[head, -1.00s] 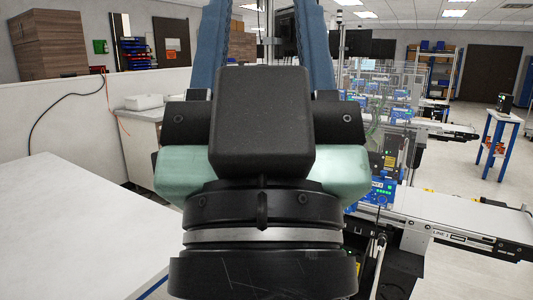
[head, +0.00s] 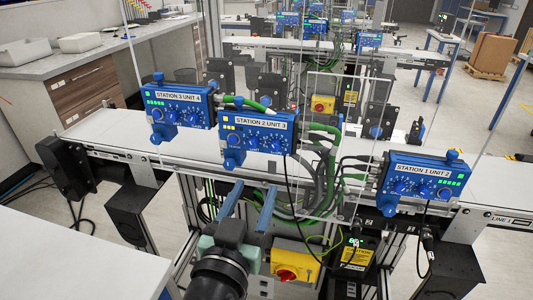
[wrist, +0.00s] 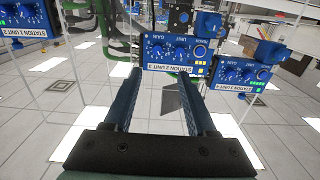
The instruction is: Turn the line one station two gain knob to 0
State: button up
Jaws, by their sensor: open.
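The blue box labelled STATION 2 UNIT 3 (head: 257,137) stands at the front edge of the near conveyor in the head view. It shows upside down in the wrist view (wrist: 176,56), with a row of dials. The gain knob (wrist: 153,51) seems to be the left dial there, by the GAIN lettering; its setting is too small to read. My gripper (head: 255,187) is open and empty, below and in front of this box, its two blue fingers apart. In the wrist view my gripper (wrist: 161,73) points at the box, with a gap to the knobs.
STATION 3 UNIT 4 (head: 180,107) is on the left and STATION 1 UNIT 2 (head: 422,180) on the right. Green and black cables (head: 315,170) hang right of the middle box. A yellow box with a red switch (head: 288,266) is low beside my gripper. Clear panels stand near the boxes.

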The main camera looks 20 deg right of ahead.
aim_at(274, 149)
jog(key=p+x, duration=0.3)
jog(key=x, duration=0.9)
jog(key=shift+d, duration=0.35)
grip_shut()
